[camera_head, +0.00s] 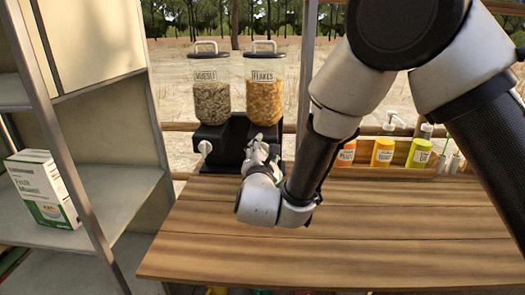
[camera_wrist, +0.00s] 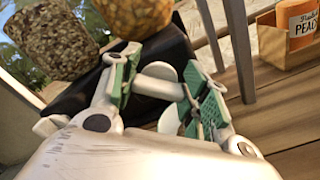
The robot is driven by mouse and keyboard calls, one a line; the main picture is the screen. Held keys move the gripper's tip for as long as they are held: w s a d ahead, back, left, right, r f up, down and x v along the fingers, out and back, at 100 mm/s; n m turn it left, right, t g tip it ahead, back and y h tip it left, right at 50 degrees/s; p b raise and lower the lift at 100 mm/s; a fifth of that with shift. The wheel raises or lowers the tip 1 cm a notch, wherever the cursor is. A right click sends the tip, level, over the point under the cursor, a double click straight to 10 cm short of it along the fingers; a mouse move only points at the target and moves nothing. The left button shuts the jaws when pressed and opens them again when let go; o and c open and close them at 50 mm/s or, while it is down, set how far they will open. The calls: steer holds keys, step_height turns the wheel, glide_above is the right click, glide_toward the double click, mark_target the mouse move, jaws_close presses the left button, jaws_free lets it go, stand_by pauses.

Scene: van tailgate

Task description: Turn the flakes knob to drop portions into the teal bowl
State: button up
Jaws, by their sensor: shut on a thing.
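The flakes dispenser (camera_head: 264,97) is a clear canister of orange flakes on a black stand (camera_head: 222,140), right of the muesli canister (camera_head: 211,99). My gripper (camera_head: 262,150) is at the front of the stand below the flakes. In the wrist view, my gripper (camera_wrist: 157,98) has its green-padded fingers on either side of the white flakes knob (camera_wrist: 160,72) and is shut on it. The bottom of the flakes canister (camera_wrist: 120,15) shows above. I do not see the teal bowl in either view; my arm and gripper cover the area below the flakes outlet.
The white muesli knob (camera_head: 205,147) sticks out left of my gripper. Orange and yellow bottles (camera_head: 383,151) stand in a wooden rack at the back right. A shelf unit (camera_head: 110,190) with a muesli box (camera_head: 43,188) is on the left. The front of the wooden table (camera_head: 320,255) is clear.

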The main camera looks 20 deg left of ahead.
steer(key=m, duration=0.4)
steer(key=shift+f, duration=0.1)
steer(key=m, duration=0.4)
steer(key=shift+d+f+m, duration=0.1)
steer(key=shift+f+m, duration=0.05)
steer(key=shift+m, duration=0.15)
steer(key=shift+m, duration=0.3)
steer(key=o, duration=1)
steer(key=v, duration=1.2)
